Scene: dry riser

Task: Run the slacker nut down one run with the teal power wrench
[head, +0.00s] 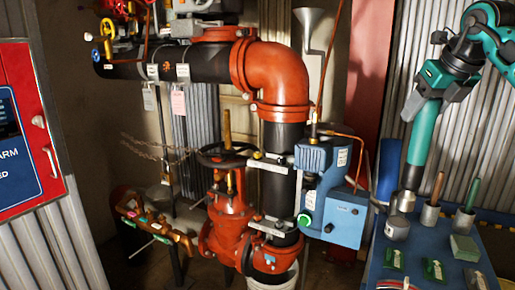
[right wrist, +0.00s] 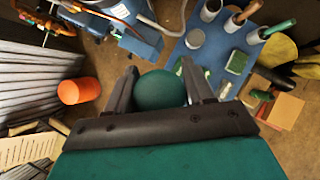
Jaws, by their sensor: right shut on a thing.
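The teal power wrench (head: 422,145) hangs upright in the head view, with its silver socket end down by the cups on the blue bench. I cannot tell whether that end touches a cup. My right gripper (head: 434,95) is shut around the wrench's upper part. In the right wrist view the wrench's round teal end (right wrist: 160,90) sits between the two dark fingers. The red valve (head: 232,215) and its lower bolted flange (head: 268,258) stand left of the bench. The nuts are too small to tell which is slacker. My left gripper is out of view.
The blue bench (head: 440,255) holds a grey cup (head: 397,228), handled tools in other cups, and small green blocks. A blue pump box (head: 335,215) stands between pipe and bench. A red alarm cabinet (head: 20,130) is at left. An orange bucket (right wrist: 78,91) stands on the floor.

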